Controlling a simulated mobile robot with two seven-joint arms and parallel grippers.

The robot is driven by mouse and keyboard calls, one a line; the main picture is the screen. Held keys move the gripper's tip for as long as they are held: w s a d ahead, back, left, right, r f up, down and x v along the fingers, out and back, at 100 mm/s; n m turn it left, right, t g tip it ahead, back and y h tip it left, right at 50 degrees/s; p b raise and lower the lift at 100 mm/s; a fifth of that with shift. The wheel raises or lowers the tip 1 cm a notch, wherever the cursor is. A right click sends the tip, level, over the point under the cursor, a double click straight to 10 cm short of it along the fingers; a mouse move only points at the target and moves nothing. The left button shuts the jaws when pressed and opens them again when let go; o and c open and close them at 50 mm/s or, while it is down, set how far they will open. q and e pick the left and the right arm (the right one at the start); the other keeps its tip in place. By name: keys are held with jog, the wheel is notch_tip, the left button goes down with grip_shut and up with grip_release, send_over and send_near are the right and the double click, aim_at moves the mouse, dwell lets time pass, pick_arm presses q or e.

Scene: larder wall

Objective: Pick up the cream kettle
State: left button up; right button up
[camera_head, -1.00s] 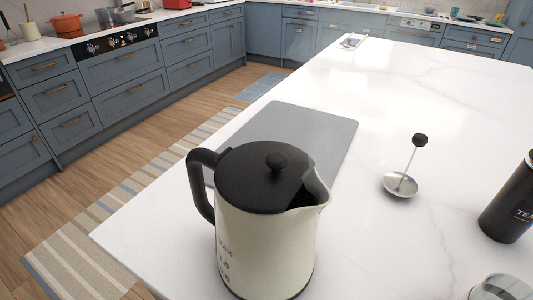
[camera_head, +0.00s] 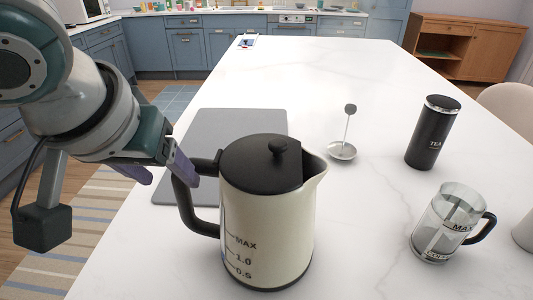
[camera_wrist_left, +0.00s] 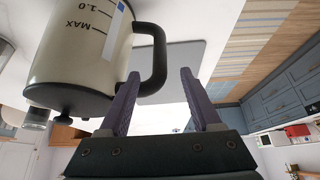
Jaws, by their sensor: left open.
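The cream kettle (camera_head: 268,235), with a black lid, black handle and level marks, stands upright on the white worktop. Its handle (camera_head: 187,205) faces left and its spout points right. My left gripper (camera_head: 168,180) is open and empty at the upper part of the handle, with one finger overlapping it in the head view. In the left wrist view the kettle (camera_wrist_left: 78,50) shows upside down. There the handle (camera_wrist_left: 157,60) lies by the tips of the open fingers (camera_wrist_left: 160,75), nearer the left one. I cannot tell whether a finger touches it. My right gripper is not in view.
A grey board (camera_head: 235,128) lies behind the kettle. A metal plunger (camera_head: 343,150), a black tea canister (camera_head: 433,132) and a glass press (camera_head: 447,225) stand to the right. Blue cabinets (camera_head: 222,42) line the back.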

aim_at(178, 183)
pick_arm(q)
jog(key=x, duration=0.6)
jog(key=shift+f+b, duration=0.3)
jog(key=shift+f, duration=0.05)
grip_shut()
dwell(1.1)
jog(key=shift+w+d+r, duration=0.1)
jog(key=shift+d+r, duration=0.05)
jog(key=shift+r, duration=0.1)
